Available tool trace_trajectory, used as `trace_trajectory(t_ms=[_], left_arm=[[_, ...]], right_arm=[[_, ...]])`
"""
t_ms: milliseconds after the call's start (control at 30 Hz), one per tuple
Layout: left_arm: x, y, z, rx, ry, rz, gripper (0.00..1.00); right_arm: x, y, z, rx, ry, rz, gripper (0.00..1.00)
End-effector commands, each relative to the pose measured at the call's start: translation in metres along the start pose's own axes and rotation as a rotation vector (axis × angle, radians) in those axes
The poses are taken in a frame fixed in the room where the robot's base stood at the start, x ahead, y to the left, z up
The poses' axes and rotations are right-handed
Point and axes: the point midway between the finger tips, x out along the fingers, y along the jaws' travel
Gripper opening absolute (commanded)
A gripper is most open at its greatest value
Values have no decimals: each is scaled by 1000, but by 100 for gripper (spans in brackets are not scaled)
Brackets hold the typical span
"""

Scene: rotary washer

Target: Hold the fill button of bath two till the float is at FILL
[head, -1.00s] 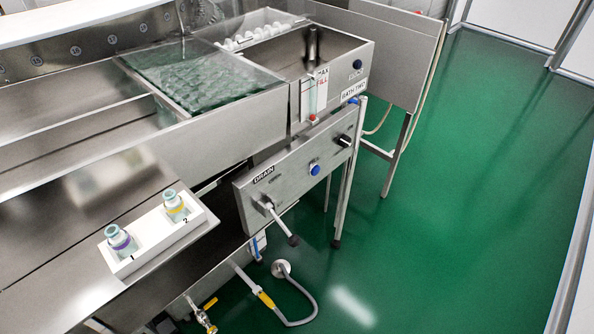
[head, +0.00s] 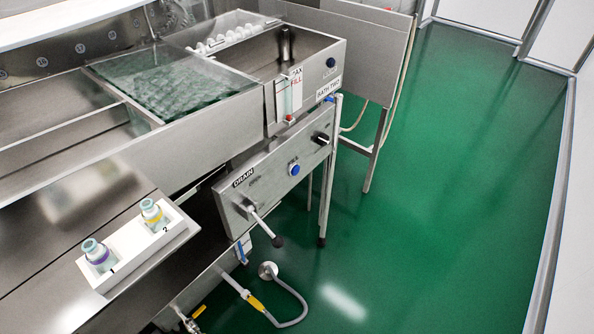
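Bath two (head: 259,60) is the steel basin at upper middle, marked by a BATH TWO label (head: 328,88). A blue button (head: 330,62) sits on its front face above that label; its small lettering is unreadable. A clear level gauge (head: 288,98) stands on the front beside a white plate with MAX and a red FILL mark (head: 296,83). A small red piece (head: 289,118), apparently the float, is at the gauge's bottom, below FILL. Another blue button (head: 294,169) is on the lower panel. Neither of my grippers is in view.
The lower panel has a DRAIN label (head: 243,177), a lever (head: 265,227) sticking out and a black knob (head: 322,138). A white holder (head: 128,262) with two bottles stands at lower left. A hose (head: 300,305) lies on the floor. Green floor (head: 450,200) at right is clear.

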Motion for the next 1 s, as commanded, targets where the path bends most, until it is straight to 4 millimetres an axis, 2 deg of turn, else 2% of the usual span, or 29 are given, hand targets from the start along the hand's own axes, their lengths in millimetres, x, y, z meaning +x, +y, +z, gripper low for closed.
trace_trajectory(t_ms=[233, 567, 1000], left_arm=[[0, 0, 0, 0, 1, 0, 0], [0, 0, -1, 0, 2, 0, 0], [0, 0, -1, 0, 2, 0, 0]], right_arm=[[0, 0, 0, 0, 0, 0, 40], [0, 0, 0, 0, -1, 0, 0], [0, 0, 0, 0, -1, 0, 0]])
